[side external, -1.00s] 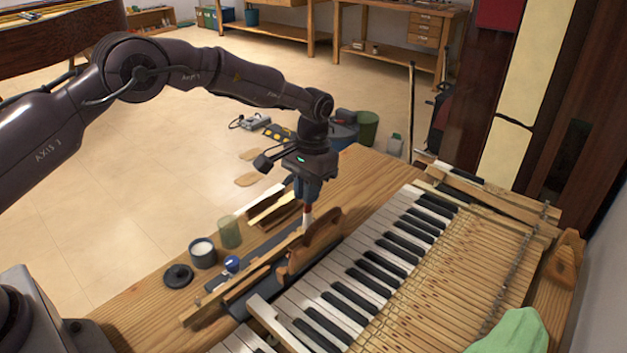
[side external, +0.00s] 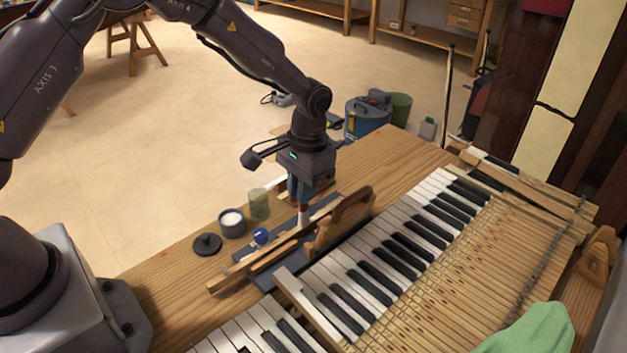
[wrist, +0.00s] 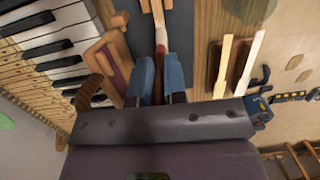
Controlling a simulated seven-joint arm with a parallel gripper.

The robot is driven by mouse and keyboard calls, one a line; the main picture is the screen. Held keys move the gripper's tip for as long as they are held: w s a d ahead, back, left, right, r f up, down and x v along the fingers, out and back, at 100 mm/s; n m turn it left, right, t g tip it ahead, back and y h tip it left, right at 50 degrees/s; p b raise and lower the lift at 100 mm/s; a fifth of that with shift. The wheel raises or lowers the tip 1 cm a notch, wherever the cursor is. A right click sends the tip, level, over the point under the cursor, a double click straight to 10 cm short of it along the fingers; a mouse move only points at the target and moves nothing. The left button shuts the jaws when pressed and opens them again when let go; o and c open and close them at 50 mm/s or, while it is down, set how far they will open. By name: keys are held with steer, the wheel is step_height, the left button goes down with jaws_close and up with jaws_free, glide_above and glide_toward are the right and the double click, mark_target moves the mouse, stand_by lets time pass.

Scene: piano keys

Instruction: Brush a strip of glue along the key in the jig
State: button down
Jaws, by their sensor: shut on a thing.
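My gripper (side external: 301,198) is shut on a slim brush. The brush's pale lower end (side external: 303,215) points down over the long wooden jig (side external: 238,272), beside a brown wooden handle-shaped piece (side external: 346,216). In the wrist view the brush's reddish-brown part (wrist: 159,62) shows between the blue fingers. The key in the jig cannot be clearly told apart from the wood around it, nor can contact between brush and key. A dark cup with white contents (side external: 232,221), probably glue, stands left of the jig.
A black lid (side external: 206,244), a green glass (side external: 259,204) and a small blue item (side external: 261,236) are near the jig. The piano keyboard (side external: 400,248) lies right of it. Two pale strips (wrist: 238,66) rest on a wooden holder. Bare bench lies at front left.

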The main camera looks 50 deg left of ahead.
steer(key=s, duration=0.3)
steer(key=shift+s, duration=0.15)
steer(key=shift+w+d, duration=0.1)
steer(key=shift+w, duration=7.25)
step_height(320, 180, up, 8)
